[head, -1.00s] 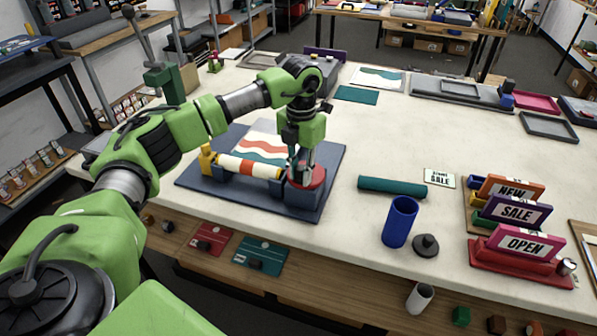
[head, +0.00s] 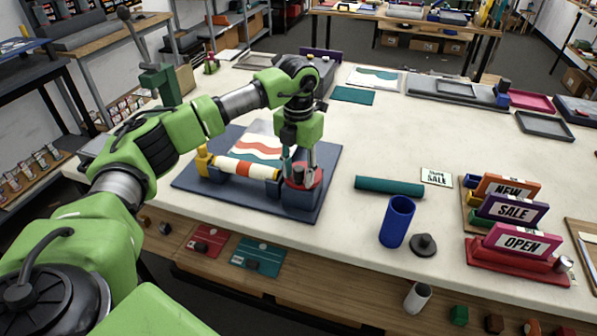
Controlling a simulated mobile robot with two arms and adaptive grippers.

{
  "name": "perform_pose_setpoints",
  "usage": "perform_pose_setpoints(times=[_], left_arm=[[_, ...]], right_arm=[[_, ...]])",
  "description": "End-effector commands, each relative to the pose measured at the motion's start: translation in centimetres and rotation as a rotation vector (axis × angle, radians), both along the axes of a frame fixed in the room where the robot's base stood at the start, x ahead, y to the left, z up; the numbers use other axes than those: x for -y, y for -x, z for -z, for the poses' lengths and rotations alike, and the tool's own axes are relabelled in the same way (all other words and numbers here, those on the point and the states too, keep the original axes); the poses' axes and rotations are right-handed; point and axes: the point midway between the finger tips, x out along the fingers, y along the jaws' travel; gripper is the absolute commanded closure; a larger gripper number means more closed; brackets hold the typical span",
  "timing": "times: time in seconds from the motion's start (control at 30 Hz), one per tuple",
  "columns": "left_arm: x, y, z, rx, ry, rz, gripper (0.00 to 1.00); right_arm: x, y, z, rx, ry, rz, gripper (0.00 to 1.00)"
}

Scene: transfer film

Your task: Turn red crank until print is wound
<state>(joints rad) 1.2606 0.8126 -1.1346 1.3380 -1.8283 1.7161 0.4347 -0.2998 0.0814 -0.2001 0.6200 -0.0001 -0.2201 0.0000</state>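The red crank (head: 314,181) is a round red disc with a dark knob (head: 298,176), at the right end of a roller (head: 245,168) on a dark blue base board (head: 330,166). The roller is white and orange with a yellow support at its left end. The print (head: 262,146), white with red and teal waves, lies flat behind the roller. My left gripper (head: 299,168) points down over the crank, its fingers apart on either side of the knob. Whether they touch it is hard to see. My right gripper is not in view.
Sign blocks (head: 512,210) are at the far right. Trays (head: 545,125) lie at the back. The table's middle is clear.

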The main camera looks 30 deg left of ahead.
Motion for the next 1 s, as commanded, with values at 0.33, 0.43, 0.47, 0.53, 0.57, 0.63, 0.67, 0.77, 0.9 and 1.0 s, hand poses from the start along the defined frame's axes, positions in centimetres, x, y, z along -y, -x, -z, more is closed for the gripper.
perform_pose_setpoints(times=[0.33,0.43,0.47,0.53,0.57,0.63,0.67,0.77,0.9,1.0], left_arm=[[0.0,-0.1,-3.1,0.003,0.0,0.001,0.63],[0.1,-0.1,-5.4,0.003,0.001,0.001,0.63],[0.1,-0.1,-6.0,0.004,0.001,0.001,0.63],[0.0,-0.1,-7.5,0.004,0.001,0.0,0.63],[0.0,-0.1,-8.2,0.004,0.001,0.0,0.63],[0.0,-0.1,-9.4,0.003,0.001,0.0,0.63],[0.0,0.0,-9.9,0.002,0.001,0.0,0.63],[0.0,0.0,-11.1,0.002,0.001,0.0,0.63],[0.0,0.0,-11.9,0.0,0.0,0.0,0.63],[0.0,0.0,-12.0,0.0,0.0,0.0,0.63]], right_arm=[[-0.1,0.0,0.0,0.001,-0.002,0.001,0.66],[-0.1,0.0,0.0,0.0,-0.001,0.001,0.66],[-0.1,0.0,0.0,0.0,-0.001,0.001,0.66],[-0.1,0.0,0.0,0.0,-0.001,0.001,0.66],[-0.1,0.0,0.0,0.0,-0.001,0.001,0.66],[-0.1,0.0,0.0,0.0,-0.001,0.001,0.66],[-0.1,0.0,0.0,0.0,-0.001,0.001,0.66],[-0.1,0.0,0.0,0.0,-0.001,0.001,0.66],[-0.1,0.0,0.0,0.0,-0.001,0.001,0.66],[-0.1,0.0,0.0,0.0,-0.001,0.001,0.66]])
